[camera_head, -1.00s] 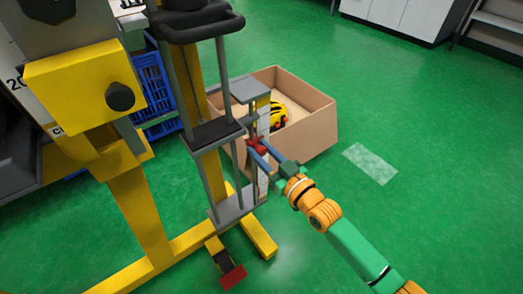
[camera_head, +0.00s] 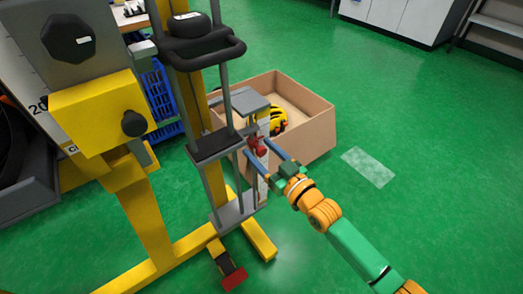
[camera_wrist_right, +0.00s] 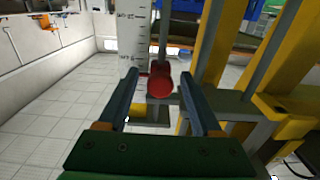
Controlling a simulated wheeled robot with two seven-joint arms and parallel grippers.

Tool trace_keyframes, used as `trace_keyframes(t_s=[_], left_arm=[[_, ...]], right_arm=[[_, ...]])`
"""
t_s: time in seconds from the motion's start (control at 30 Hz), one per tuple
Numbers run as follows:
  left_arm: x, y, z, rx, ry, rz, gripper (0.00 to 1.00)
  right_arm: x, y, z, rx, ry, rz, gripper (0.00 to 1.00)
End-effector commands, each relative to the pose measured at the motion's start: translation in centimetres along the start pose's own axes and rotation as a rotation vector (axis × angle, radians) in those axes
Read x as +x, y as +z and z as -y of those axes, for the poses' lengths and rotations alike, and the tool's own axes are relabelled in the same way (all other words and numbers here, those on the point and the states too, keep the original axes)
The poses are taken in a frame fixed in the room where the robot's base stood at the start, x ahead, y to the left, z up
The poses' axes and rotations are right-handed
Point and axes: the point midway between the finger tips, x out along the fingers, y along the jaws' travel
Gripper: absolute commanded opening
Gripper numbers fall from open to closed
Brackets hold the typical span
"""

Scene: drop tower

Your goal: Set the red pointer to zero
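The red pointer (camera_head: 256,146) sits on a thin upright rod beside the white ruler scale (camera_head: 263,180) of the drop tower. It also shows in the wrist view (camera_wrist_right: 160,80), near the lower end of the scale (camera_wrist_right: 134,40) visible there. My right gripper (camera_head: 258,147) is open, its two blue fingers apart on either side of the pointer. In the wrist view, clear gaps show between the pointer and both fingers (camera_wrist_right: 159,76). The zero mark is too small to read. My left gripper is not in view.
The tower's yellow frame (camera_head: 150,220) and dark carriage (camera_head: 212,145) stand just left of my gripper. A cardboard box (camera_head: 310,135) with a yellow-black helmet (camera_head: 277,120) stands behind. A blue crate (camera_head: 160,95) is at the left.

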Motion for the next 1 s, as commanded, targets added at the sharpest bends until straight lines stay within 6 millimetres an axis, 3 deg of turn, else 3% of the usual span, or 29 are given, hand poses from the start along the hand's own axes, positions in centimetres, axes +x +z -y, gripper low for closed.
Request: trace_keyframes(t_s=[0.27, 0.6, 0.93, 1.0], left_arm=[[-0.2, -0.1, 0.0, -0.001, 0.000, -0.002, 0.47], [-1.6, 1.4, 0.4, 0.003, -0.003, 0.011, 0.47], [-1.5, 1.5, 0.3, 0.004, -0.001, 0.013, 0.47], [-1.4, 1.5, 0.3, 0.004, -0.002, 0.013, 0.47]], right_arm=[[-0.3, 0.0, 0.0, 0.001, 0.000, 0.002, 0.66], [-6.5, -0.1, 0.0, 0.000, 0.000, 0.003, 0.66], [-7.2, 0.1, 0.1, 0.001, 0.000, 0.000, 0.66], [-8.2, 0.3, 0.6, 0.006, -0.001, 0.003, 0.66]])
